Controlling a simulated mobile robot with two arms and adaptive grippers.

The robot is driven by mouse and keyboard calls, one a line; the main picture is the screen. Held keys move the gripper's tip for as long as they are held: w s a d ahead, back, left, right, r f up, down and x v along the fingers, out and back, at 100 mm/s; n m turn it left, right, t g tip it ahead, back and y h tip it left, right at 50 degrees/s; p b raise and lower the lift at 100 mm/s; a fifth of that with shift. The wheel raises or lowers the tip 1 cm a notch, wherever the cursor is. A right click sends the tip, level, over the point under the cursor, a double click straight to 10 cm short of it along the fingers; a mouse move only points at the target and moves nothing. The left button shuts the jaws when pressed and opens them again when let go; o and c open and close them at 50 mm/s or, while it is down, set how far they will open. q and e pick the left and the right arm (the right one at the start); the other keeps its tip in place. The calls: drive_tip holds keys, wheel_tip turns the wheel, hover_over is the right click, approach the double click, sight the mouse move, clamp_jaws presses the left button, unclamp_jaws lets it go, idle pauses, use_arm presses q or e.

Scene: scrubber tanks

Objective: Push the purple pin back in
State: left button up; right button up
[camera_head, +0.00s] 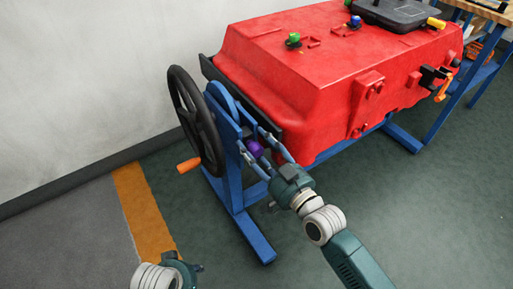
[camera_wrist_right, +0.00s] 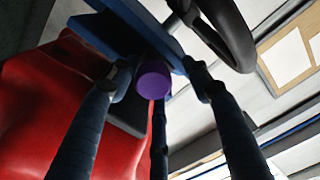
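The purple pin (camera_head: 255,149) is on the blue stand (camera_head: 233,178), beside the black handwheel (camera_head: 190,115). Its round purple end also shows in the right wrist view (camera_wrist_right: 153,80), in front of the blue plate. My right gripper (camera_head: 252,140) is open, with its fingers spread around the pin. In the right wrist view, gaps show between the pin and the left and right fingers; I cannot tell whether the middle finger touches it. My left gripper (camera_head: 185,268) is partly in view at the bottom edge; its fingers are not clear.
The red tank (camera_head: 300,80) lies on the blue stand just beyond my right gripper. A blue workbench (camera_head: 470,85) stands at the right. The green floor (camera_head: 420,210) at the right is clear.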

drive_tip(key=shift+s+f, duration=0.1)
drive_tip(key=shift+f, duration=0.05)
drive_tip(key=shift+s+d+f, duration=0.15)
drive_tip(key=shift+s+d, duration=0.1)
drive_tip(key=shift+d, duration=0.05)
drive_tip(key=v, duration=1.1)
drive_tip(key=shift+r, duration=0.3)
